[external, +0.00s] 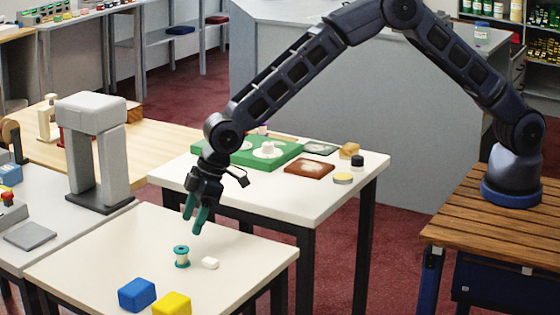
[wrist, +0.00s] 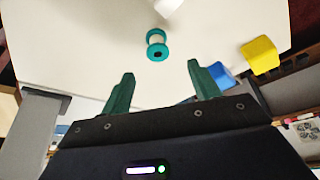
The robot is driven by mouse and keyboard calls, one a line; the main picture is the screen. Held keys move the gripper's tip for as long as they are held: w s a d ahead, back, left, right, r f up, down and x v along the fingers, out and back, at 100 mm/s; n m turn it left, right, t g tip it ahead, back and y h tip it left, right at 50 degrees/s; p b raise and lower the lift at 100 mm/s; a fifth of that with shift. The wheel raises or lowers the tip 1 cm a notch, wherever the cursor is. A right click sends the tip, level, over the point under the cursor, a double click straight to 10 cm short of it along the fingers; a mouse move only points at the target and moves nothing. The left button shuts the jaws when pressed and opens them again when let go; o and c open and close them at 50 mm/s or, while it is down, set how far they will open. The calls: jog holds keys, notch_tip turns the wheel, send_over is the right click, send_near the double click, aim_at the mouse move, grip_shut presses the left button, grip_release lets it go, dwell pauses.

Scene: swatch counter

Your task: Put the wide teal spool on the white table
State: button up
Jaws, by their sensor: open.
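The teal spool (external: 181,256) has teal flanges and a pale middle. It stands upright on the near pale table (external: 105,254), and it also shows in the wrist view (wrist: 156,45), just beyond my fingertips. My gripper (external: 194,220) is open and empty above this table, pointing down. In the wrist view its two green fingers (wrist: 160,72) are spread, with the spool ahead of the gap and not between them. A second white-topped table (external: 335,200) stands behind, carrying other items.
A small white block (external: 210,263) lies right of the spool. A blue block (external: 137,295) and a yellow block (external: 172,304) sit at the front edge. The back table holds a green tray (external: 235,155) and a brown tray (external: 309,168); its front part is clear.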

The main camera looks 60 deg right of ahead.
aim_at(182, 248)
jog(key=shift+x, duration=4.7)
jog(key=shift+w+d, duration=0.15)
jog(key=shift+d, duration=0.05)
jog(key=c, duration=1.1)
